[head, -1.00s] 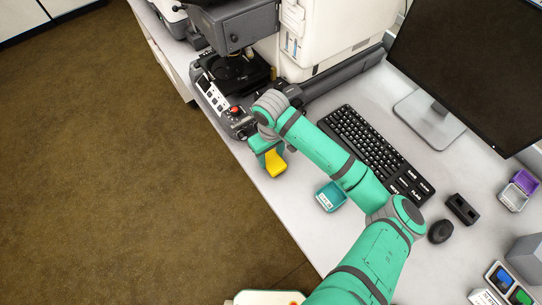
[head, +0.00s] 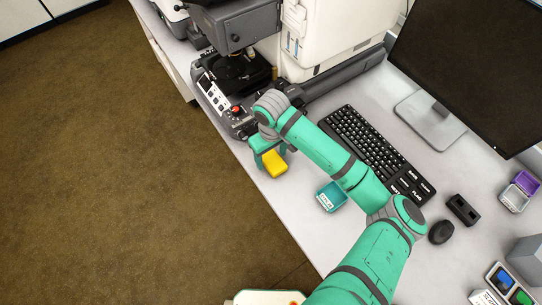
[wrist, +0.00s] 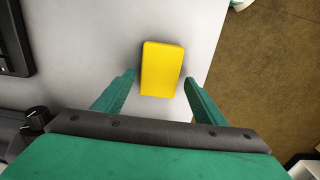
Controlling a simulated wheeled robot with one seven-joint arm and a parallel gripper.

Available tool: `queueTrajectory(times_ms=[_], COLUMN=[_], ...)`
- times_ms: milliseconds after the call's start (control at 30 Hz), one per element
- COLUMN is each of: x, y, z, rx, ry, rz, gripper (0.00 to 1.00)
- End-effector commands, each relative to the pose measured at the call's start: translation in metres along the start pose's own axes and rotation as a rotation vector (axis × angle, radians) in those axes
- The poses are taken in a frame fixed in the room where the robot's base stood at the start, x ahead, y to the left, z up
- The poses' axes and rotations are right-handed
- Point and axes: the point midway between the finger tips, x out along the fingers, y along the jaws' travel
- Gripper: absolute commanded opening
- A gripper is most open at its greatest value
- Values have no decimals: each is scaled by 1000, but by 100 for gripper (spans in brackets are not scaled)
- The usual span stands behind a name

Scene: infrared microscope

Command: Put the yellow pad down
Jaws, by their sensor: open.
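The yellow pad (head: 275,164) lies on the white desk near its front edge, just in front of the microscope's control panel. In the wrist view the yellow pad (wrist: 162,69) is between my gripper's two fingers, with a gap on each side. My gripper (wrist: 159,80) is open and touches neither side of the pad. In the head view my gripper (head: 268,158) is over the pad, and my wrist hides part of the area.
The microscope (head: 236,70) with its control panel stands behind my gripper. A keyboard (head: 372,152) lies to the right, and a teal box (head: 331,197) is on the desk nearer me. The desk edge drops to the brown floor on the left.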

Motion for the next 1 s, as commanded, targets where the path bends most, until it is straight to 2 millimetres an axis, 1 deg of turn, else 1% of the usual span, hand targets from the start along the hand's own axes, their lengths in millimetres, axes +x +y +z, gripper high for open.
queueTrajectory(times_ms=[400,500,600,733,767,867,967,1000], x=[-80,-95,-105,-112,-112,-110,-108,-108], y=[-1,-1,0,-2,-4,-21,-52,-66], z=[-1,-1,-1,-2,-4,-19,-48,-62], rx=[-3,-3,-3,-2,-3,-12,-21,-21], ry=[2,1,0,4,12,70,183,241], rz=[1,2,3,-2,-8,-46,-118,-154], gripper=[64,64,64,64,64,64,64,64])
